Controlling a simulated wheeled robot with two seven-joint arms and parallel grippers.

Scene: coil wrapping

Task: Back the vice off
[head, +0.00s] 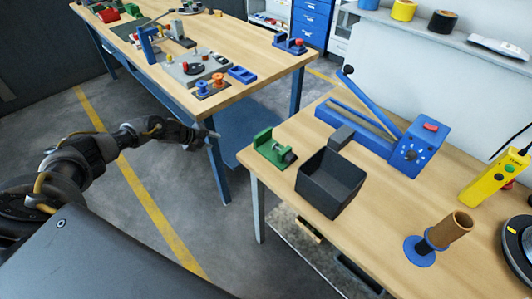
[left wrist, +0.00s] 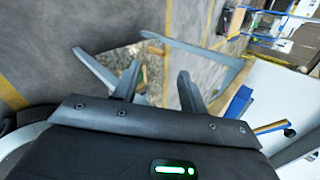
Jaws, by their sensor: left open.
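A small green vice (head: 274,148) with a grey screw and jaw part sits near the left corner of the right workbench (head: 290,207). My left gripper (head: 208,137) is open and empty. It hangs over the floor gap left of that bench, apart from the vice. In the left wrist view the two fingers (left wrist: 160,86) are spread, with floor and table frame parts behind them. I cannot make out the vice clearly there. My right gripper is not in view.
A black open bin (head: 331,182) stands right beside the vice. Behind it is a blue machine (head: 407,150) with a lever. A brown roll on a blue stand (head: 436,240) and a yellow control box (head: 489,178) stand right. A second bench (head: 240,90) holds several tools.

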